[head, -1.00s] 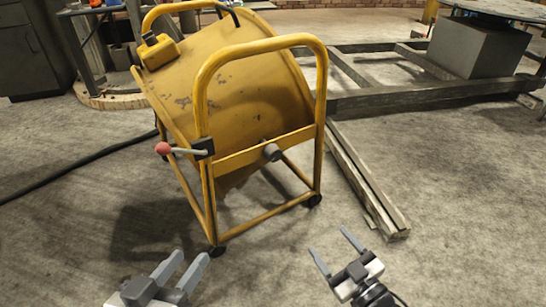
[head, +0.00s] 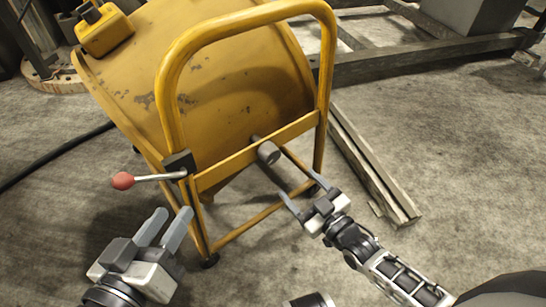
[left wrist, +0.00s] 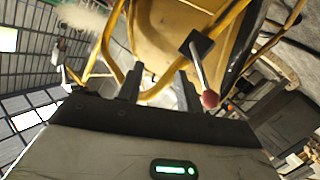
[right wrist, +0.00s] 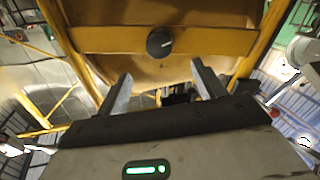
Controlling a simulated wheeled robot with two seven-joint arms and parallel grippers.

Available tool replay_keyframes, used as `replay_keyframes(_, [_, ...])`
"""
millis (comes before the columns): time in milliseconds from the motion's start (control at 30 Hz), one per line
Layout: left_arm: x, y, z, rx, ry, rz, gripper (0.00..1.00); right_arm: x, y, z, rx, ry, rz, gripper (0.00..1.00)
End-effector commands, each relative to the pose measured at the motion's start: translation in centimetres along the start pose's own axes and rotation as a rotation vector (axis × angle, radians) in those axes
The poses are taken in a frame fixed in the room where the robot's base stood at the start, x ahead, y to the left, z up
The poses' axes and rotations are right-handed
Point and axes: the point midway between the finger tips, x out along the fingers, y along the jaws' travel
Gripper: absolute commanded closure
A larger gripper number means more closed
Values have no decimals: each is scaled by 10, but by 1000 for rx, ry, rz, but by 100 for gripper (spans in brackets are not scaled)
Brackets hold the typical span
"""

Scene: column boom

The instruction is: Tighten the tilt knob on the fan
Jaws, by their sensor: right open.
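The yellow drum fan (head: 215,85) stands in a tubular yellow frame. Its tilt knob (head: 268,152), a dark grey round knob, sits on the frame's crossbar; in the right wrist view the knob (right wrist: 160,42) shows beyond the fingertips with a pale mark on its face. My right gripper (head: 300,192) is open and empty, just below and right of the knob, apart from it. A lever with a red ball (head: 123,180) sticks out from the frame's left post; it also shows in the left wrist view (left wrist: 209,98). My left gripper (head: 170,228) is open and empty below that lever.
A yellow box (head: 103,30) sits on the fan's upper left. Wooden beams (head: 375,170) lie on the floor to the right. A black cable (head: 60,155) runs along the floor at left. The floor at front centre is clear.

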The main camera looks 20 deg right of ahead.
Motion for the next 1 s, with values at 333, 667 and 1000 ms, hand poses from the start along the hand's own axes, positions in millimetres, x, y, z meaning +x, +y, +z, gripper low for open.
replay_keyframes(333, [3, 6, -1, -98, 70, 65, 64, 77, 0, 2, 0, 5, 1, 31])
replay_keyframes(667, [6, 8, -21, -44, 171, 95, 64, 112, 0, 0, 0, 1, 0, 31])
replay_keyframes(1000, [6, 8, -24, -34, 182, 96, 64, 114, 0, 0, -1, 1, 0, 39])
